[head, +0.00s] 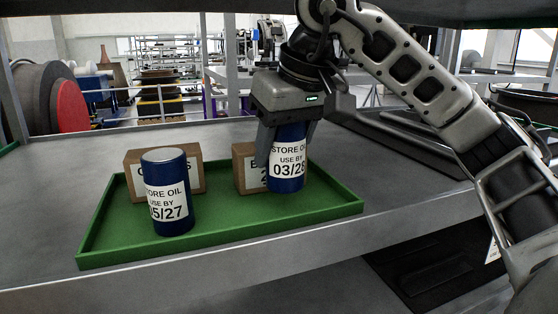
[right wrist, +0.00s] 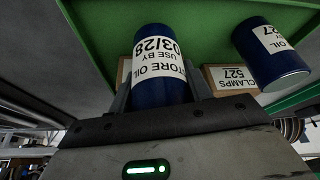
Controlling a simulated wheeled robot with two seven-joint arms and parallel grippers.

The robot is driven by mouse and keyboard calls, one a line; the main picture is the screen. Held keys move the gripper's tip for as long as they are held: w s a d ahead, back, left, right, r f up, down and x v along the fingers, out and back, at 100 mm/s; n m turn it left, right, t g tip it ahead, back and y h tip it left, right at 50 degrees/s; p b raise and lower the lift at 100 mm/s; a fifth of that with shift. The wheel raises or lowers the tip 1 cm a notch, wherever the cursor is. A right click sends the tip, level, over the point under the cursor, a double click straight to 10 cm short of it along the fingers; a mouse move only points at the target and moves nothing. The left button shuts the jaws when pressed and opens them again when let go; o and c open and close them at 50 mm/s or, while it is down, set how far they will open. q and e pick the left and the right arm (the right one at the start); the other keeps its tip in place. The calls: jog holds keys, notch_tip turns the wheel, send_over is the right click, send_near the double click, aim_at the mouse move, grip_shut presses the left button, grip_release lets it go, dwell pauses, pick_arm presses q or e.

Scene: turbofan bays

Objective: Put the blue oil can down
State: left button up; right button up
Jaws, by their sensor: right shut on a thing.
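My right gripper (head: 287,148) is shut on a blue oil can (head: 287,172) whose white label reads "STORE OIL USE BY 03/28". The can is upright over the right part of the green tray (head: 225,236), its base at or just above the tray floor; I cannot tell if it touches. In the right wrist view the held can (right wrist: 160,60) sits between the fingers. A second blue oil can (head: 168,215), labelled 05/27, stands upright in the tray's left part; it also shows in the right wrist view (right wrist: 272,55). My left gripper is not in view.
Two cardboard boxes stand at the tray's back: one (head: 190,172) behind the second can, one (head: 243,170) partly hidden by my right gripper. The tray lies on a grey metal shelf (head: 60,185). Bare tray floor lies between the two cans.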

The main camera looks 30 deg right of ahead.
aim_at(279, 168)
jog(key=x, duration=0.2)
jog(key=shift+w+f, duration=0.15)
jog(key=shift+f, duration=0.7)
jog(key=shift+f, duration=0.25)
jog(key=o, duration=1.1)
